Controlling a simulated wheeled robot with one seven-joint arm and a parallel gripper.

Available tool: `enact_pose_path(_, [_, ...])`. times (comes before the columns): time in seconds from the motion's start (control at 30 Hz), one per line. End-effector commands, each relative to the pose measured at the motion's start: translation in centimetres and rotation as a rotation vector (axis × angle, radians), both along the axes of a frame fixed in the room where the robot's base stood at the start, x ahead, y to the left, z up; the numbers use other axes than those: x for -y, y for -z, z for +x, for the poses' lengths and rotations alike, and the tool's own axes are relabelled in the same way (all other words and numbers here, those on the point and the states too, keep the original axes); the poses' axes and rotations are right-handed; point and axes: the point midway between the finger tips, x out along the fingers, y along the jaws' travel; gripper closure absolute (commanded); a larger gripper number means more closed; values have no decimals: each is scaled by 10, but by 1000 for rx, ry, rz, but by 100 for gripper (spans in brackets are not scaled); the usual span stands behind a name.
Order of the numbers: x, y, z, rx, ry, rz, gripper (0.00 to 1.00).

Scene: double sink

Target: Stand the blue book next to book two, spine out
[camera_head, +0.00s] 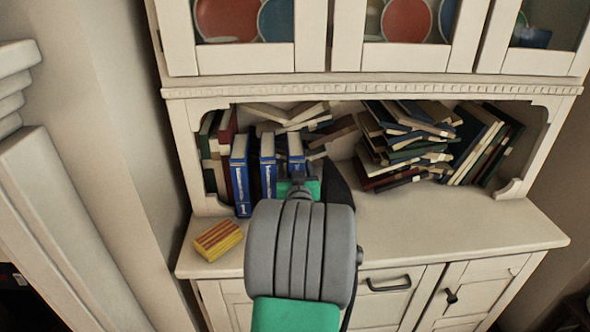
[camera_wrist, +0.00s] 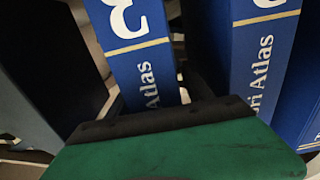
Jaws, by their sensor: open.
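The blue book (camera_head: 295,145), marked 3 in the wrist view (camera_wrist: 137,62), stands upright with its lettered spine facing out. Book two (camera_head: 268,168) stands upright to its left in the head view, with a narrow gap between them. It seems to be the blue spine at right in the wrist view (camera_wrist: 245,60). My gripper (camera_head: 298,184) is at the lower front of the blue book. Its jaws are open, with dark fingers on either side of this spine in the wrist view. My arm hides the book's lower part in the head view; finger contact cannot be told.
Book one (camera_head: 241,180) stands left of book two. A yellow-and-red striped block (camera_head: 218,240) lies on the counter (camera_head: 440,225) at front left. Messy book piles (camera_head: 405,145) fill the shelf's middle and right. Dark books stand at the left wall. The right counter is clear.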

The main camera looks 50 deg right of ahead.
Motion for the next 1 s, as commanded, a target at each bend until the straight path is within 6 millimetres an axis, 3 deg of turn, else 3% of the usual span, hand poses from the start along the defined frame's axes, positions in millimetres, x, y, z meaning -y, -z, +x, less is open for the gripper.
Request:
enact_pose_path(0.17, [-10,-3,-10,0,1,0,40])
enact_pose_path(0.4, [-56,-3,-51,2,4,-2,40])
enact_pose_path(0.6, [-84,-2,-75,1,2,-1,40])
enact_pose_path(1.0, [-91,-2,-79,0,-1,0,40])
